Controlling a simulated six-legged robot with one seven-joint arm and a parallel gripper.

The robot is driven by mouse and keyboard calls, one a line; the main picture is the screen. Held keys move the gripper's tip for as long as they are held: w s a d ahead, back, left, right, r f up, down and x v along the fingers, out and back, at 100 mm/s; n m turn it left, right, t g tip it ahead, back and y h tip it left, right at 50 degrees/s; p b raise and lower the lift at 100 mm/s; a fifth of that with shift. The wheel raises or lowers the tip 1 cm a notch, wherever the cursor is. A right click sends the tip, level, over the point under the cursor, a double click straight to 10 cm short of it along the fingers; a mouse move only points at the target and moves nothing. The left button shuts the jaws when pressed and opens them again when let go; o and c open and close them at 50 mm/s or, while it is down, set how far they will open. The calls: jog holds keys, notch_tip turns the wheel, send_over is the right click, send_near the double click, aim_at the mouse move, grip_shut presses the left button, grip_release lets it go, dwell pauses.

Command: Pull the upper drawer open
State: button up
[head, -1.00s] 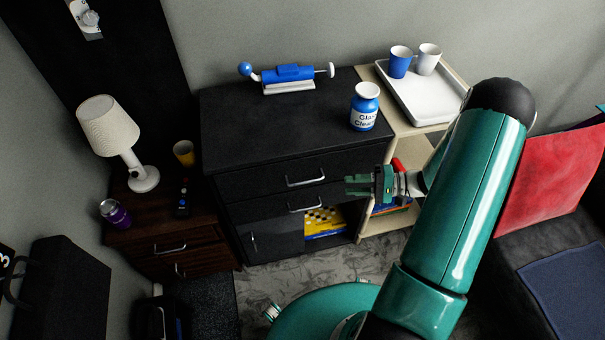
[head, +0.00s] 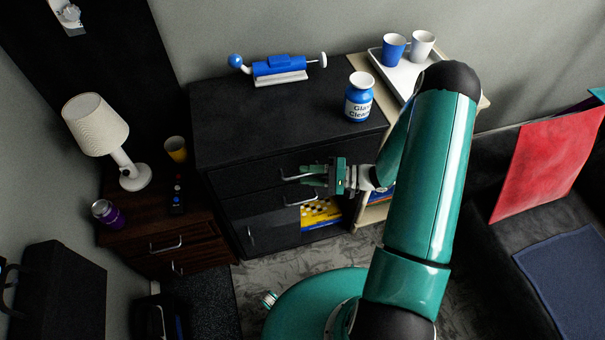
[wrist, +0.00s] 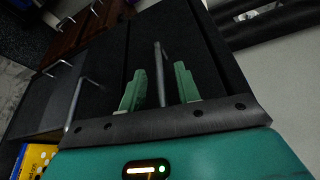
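The black cabinet has an upper drawer (head: 245,183) that looks closed, with a slim silver bar handle (head: 290,178). My gripper (head: 304,176) is at this handle, in front of the drawer. In the wrist view, the two green fingers of my gripper (wrist: 160,70) are apart, and the upper handle (wrist: 161,80) lies between them with gaps on both sides. In the head view, the fingers hide part of the handle.
A lower handle (wrist: 75,103) sits close below on the cabinet, above an open shelf with a yellow box (head: 318,213). A dark wood nightstand (head: 140,240) is at left.

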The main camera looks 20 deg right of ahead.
jog(key=shift+x, duration=1.05)
grip_shut()
jog(key=shift+d, duration=0.1)
